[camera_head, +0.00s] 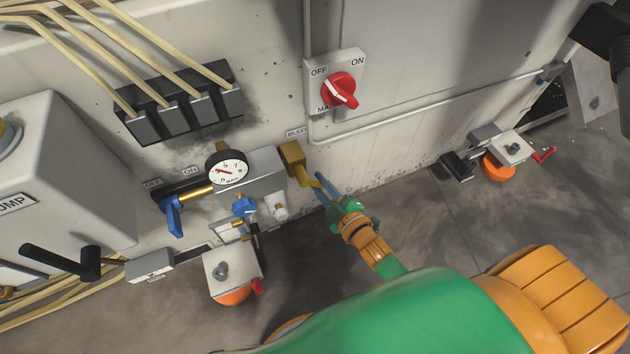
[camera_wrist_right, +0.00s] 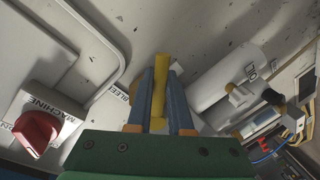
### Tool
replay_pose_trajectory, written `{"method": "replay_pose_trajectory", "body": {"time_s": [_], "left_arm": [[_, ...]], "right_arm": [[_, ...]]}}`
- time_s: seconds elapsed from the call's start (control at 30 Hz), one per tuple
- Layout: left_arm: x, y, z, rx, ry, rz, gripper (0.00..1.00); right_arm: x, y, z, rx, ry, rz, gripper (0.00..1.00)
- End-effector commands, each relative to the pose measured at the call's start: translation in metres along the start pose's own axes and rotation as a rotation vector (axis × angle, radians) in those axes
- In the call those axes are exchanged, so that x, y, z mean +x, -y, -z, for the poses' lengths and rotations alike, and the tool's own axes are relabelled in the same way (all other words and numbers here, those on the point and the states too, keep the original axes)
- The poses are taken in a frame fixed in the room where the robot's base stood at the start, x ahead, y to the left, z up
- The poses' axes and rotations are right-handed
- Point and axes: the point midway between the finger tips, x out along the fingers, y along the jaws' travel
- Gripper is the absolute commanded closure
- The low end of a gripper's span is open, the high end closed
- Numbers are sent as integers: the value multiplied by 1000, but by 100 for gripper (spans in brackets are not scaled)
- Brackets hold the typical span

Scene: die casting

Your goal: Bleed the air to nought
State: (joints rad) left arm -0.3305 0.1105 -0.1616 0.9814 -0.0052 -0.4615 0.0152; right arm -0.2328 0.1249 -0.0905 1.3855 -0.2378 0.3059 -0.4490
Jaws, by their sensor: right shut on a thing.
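The brass bleed valve (camera_head: 291,154) sits on the wall at the right end of the grey air block (camera_head: 262,172), beside a partly covered BLEED label. Its yellow lever (camera_wrist_right: 159,88) points outward from the wall. My right gripper (camera_head: 322,187) is shut on this lever, with the blue fingers on either side of it; it also shows in the wrist view (camera_wrist_right: 160,95). The round pressure gauge (camera_head: 228,168) is marked in BAR. Its red needle points to the upper left, off the 0 at lower left; the exact reading is too small to tell. My left gripper is not in view.
A blue supply lever (camera_head: 173,217) hangs down below OFF and ON labels. A red rotary switch (camera_head: 339,90) is above the valve. A grey box with an orange underside (camera_head: 232,275) and a black handle (camera_head: 62,260) stick out below left.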

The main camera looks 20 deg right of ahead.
Motion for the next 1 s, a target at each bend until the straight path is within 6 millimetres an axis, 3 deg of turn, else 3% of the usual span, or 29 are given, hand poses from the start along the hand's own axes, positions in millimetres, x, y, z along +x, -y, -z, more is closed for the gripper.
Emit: {"method": "replay_pose_trajectory", "body": {"time_s": [0.5,1.0], "left_arm": [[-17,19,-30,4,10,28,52],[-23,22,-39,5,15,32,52]], "right_arm": [[-5,-24,6,-423,86,0,100],[-6,-31,10,-599,120,0,100]]}}
